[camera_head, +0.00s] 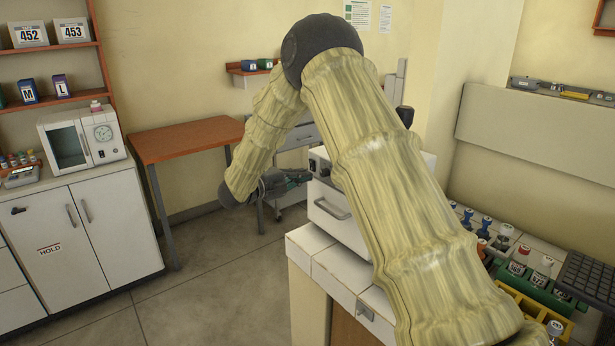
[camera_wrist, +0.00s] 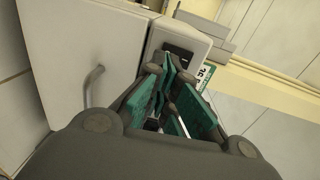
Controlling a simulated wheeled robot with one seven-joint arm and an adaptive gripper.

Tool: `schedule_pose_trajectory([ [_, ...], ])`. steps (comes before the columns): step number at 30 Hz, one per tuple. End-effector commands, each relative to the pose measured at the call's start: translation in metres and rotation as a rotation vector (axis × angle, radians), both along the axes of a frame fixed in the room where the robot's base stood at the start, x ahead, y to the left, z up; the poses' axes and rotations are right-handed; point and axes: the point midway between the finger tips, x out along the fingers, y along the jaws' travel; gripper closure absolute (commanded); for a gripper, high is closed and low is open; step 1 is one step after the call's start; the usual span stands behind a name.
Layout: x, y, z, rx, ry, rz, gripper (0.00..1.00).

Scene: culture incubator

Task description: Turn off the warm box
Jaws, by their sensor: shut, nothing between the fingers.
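A white box (camera_head: 340,222) with a handled front door stands on the white counter, partly hidden behind my arm; I take it as the warm box. Its upper front panel (camera_head: 318,158) carries small dark controls. In the wrist view its door (camera_wrist: 75,60) and handle are at left, and the panel (camera_wrist: 186,43) with a dark recessed part is at upper centre. My gripper (camera_head: 308,178) is shut and empty, in front of the panel. In the wrist view the teal-padded fingertips (camera_wrist: 172,72) overlap the panel's lower part; I cannot tell whether they touch it.
A white cabinet (camera_head: 95,235) at left bears another white appliance (camera_head: 103,135) with a dial and glass door. A brown table (camera_head: 187,138) stands behind. Stamps, a yellow tray (camera_head: 520,310) and a keyboard (camera_head: 588,277) crowd the counter at right. The floor at left is clear.

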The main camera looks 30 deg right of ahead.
Motion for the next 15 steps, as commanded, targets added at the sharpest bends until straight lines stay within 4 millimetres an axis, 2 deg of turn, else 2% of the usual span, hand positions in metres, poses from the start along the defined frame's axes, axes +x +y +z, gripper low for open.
schedule_pose_trajectory([
  [1, 0.0, 0.01, -0.005, 0.0, 0.0, 0.001, 1.0],
  [9, -0.004, 0.06, -0.01, -0.001, 0.0, 0.002, 1.0],
  [15, -0.007, 0.091, -0.014, -0.001, 0.0, 0.001, 1.0],
])
